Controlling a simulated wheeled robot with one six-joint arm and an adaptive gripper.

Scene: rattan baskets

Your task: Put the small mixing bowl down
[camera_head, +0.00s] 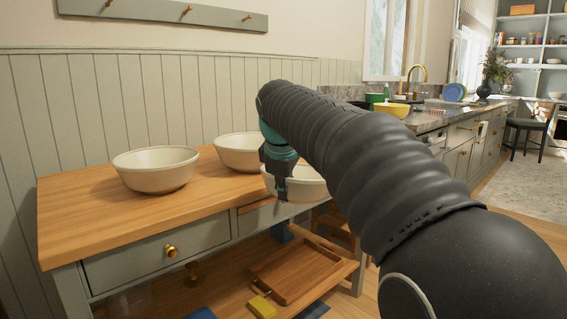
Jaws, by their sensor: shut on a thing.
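My gripper (281,186) is shut on the near rim of a white mixing bowl (308,186). This bowl is roughly upright at the front right of the wooden-topped table, and my arm hides part of it. I cannot tell whether its base touches anything. Two similar white bowls stand on the tabletop: one at the left (155,172) and one further back (236,152), partly behind my gripper.
The wooden tabletop (85,218) has bare room in front of and around the left bowl. A wooden tray (300,272) and a yellow block (262,306) lie on the lower shelf. A kitchen counter with a yellow bowl (392,109) runs behind at the right.

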